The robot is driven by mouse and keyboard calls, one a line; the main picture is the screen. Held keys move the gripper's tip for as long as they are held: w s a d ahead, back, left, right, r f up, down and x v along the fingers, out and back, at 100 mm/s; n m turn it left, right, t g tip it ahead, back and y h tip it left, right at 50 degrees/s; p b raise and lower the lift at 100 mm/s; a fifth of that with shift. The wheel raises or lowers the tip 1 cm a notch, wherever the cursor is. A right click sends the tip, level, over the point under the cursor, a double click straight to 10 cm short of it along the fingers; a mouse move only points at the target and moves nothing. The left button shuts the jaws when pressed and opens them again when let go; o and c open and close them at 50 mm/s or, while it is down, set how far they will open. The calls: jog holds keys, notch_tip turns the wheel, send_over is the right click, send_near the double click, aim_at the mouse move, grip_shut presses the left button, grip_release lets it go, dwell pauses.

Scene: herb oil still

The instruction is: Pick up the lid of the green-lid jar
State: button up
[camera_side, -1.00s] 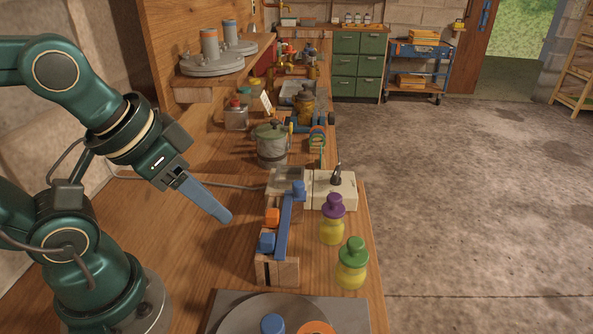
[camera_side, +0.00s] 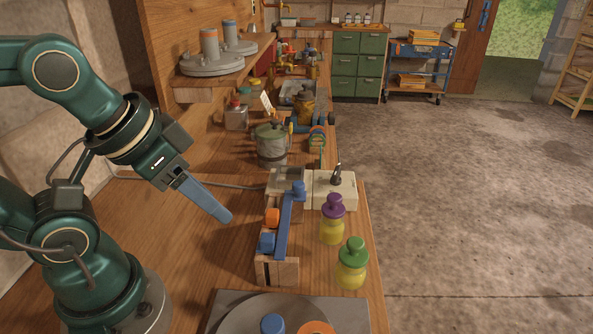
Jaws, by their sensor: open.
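The green-lid jar (camera_side: 352,274) stands upright near the front right edge of the wooden bench, with yellow contents. Its green lid (camera_side: 354,248) sits on top and has a round knob. A similar jar with a purple lid (camera_side: 333,207) stands just behind it. My gripper (camera_side: 222,214) is at the left, above the bench and well apart from the jars, angled down to the right. It is open and empty; one blue-grey finger shows, and the other is hidden behind it.
A wooden block fixture with a blue bar (camera_side: 284,226) stands between my gripper and the jars. A white block unit (camera_side: 336,190) and a lidded pot (camera_side: 271,146) are behind. A grey plate (camera_side: 222,309) lies at the front. The bench's right edge is close to the jars.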

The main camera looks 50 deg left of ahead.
jog(key=o, duration=0.7)
